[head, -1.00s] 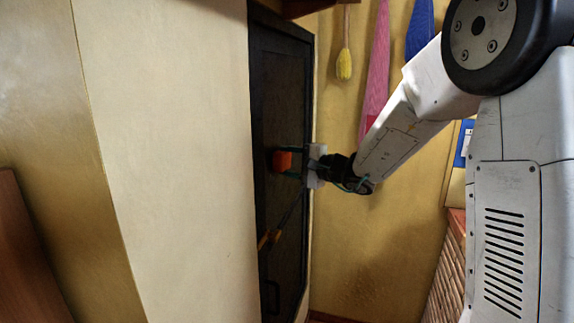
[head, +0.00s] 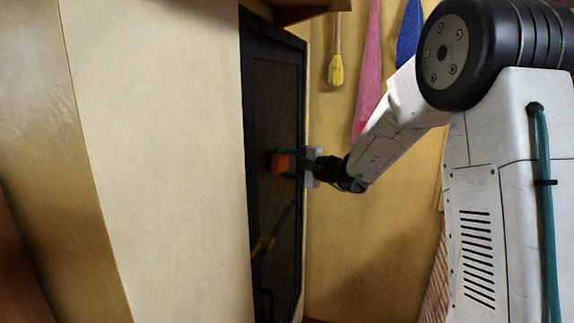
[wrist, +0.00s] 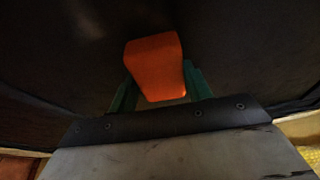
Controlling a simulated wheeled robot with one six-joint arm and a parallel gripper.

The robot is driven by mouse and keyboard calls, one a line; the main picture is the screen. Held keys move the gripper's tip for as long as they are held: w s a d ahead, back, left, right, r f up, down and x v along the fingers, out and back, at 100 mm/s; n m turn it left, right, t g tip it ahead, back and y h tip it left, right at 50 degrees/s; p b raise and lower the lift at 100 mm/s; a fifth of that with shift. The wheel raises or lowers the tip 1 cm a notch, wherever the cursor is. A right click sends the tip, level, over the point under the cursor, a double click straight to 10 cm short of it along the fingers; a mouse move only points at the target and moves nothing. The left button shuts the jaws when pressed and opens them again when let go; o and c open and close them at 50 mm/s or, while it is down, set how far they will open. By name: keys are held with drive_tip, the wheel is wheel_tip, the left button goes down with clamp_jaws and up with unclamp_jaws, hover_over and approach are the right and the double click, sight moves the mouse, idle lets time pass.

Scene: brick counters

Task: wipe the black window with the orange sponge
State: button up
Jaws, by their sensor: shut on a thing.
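The orange sponge (head: 279,163) is held between the fingers of my gripper (head: 291,163), in front of the black window (head: 270,100). In the wrist view the sponge (wrist: 153,62) sits between the two green fingertips of my gripper (wrist: 160,92), with the dark window surface (wrist: 240,40) filling the background. I cannot tell whether the sponge touches the window. In the head view the window is seen at a steep angle, dark-framed and standing upright.
A yellow-orange object on a dark stick (head: 263,244) shows against the window below my gripper. A yellow brush (head: 336,70), a pink cloth (head: 367,75) and a blue cloth (head: 408,35) hang on the yellow wall to the right. A pale wall (head: 160,150) stands left of the window.

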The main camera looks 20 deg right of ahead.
sight(272, 167)
drive_tip(key=shift+s+a, duration=1.55)
drive_tip(key=shift+s, duration=0.15)
drive_tip(key=shift+s+a, duration=0.55)
drive_tip(key=shift+s, duration=0.3)
drive_tip(key=shift+s+a, duration=0.5)
drive_tip(key=shift+s, duration=0.35)
drive_tip(key=shift+s+a, duration=0.55)
drive_tip(key=shift+s, duration=0.3)
drive_tip(key=shift+d, duration=0.1)
drive_tip(key=shift+s+d, duration=0.9)
drive_tip(key=shift+d, duration=0.3)
drive_tip(key=shift+s+d, duration=0.85)
drive_tip(key=shift+d, duration=0.35)
drive_tip(key=shift+s+d, duration=0.9)
drive_tip(key=shift+d, duration=0.3)
drive_tip(key=shift+d, duration=0.1)
